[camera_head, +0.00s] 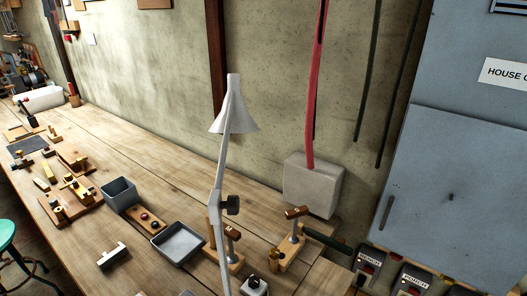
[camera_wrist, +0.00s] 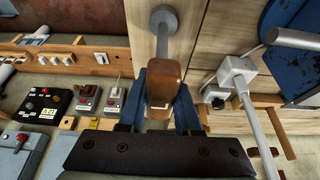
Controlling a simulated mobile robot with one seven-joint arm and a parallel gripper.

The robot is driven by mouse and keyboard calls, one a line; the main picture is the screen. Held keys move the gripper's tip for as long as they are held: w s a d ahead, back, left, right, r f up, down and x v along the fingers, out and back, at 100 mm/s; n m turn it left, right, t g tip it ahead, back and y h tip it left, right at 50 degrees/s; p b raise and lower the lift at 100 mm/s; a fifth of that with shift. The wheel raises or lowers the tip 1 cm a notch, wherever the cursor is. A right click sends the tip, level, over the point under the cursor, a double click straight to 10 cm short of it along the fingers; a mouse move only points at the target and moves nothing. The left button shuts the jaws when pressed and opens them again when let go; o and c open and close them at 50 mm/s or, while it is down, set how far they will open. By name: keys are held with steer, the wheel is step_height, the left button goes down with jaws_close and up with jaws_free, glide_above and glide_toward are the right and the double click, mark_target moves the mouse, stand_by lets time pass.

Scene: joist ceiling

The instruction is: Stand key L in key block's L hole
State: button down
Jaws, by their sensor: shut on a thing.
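In the wrist view my gripper (camera_wrist: 160,112) is shut, its blue fingers on both sides of a brown wooden handle (camera_wrist: 162,70). A grey shaft with a round grey end (camera_wrist: 163,18) shows beyond the handle. A small pale mark shows on the handle between the fingers, but I cannot read a letter. I cannot tell for sure that this is key L. In the head view a brown-handled piece (camera_head: 296,212) stands upright on a wooden base (camera_head: 287,258). A similar one (camera_head: 232,233) is partly behind the lamp. I cannot pick out the key block or its L hole. My gripper is not clear in the head view.
The white lamp (camera_head: 233,120) rises close by; its arm also shows in the wrist view (camera_wrist: 258,120). Grey bins (camera_head: 178,243) and a wooden strip (camera_head: 146,221) are on the bench. Labelled switch boxes (camera_head: 368,262) stand below the blue cabinet (camera_head: 455,165). The bench's back middle is clear.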

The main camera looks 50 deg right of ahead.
steer(key=shift+r+p, duration=5.45)
steer(key=shift+r, duration=2.65)
steer(key=shift+r, duration=2.55)
